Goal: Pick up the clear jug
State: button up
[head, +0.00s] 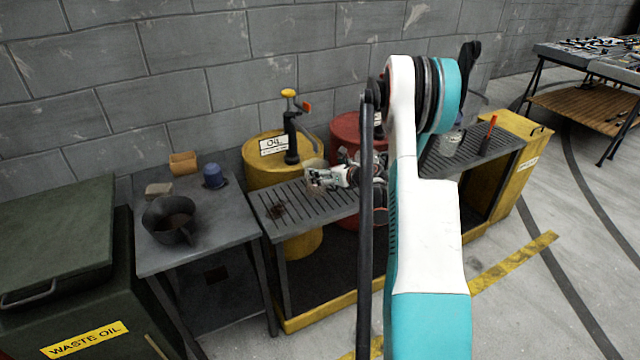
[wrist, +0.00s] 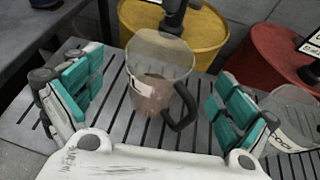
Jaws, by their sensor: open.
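A clear jug (wrist: 160,72) with a pale label, brownish lower part and dark handle stands upright on the slatted grey bench top in the wrist view. My gripper (wrist: 158,84) is open, with one teal-padded finger to the left of the jug and one to the right, both apart from it in the picture. In the head view my gripper (head: 325,180) is over the slatted bench, and my arm hides much of that area. A second clear vessel (wrist: 293,118) shows at the right edge of the wrist view, partly behind the right finger.
A yellow oil drum (head: 262,172) with a hand pump (head: 291,135) and a red drum (head: 345,130) stand behind the bench. A grey side table (head: 225,232) at left holds a dark pot (head: 168,220), a blue cup (head: 213,176) and small blocks.

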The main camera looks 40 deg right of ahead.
aim_at(310, 165)
jog(key=b+x, duration=0.1)
jog(key=x, duration=0.4)
jog(key=shift+w+f+b, duration=0.15)
jog(key=shift+w+b, duration=0.1)
jog(key=shift+b, duration=0.15)
jog(key=c, duration=1.8)
jog(key=shift+c, duration=0.2)
jog(key=shift+r, duration=0.2)
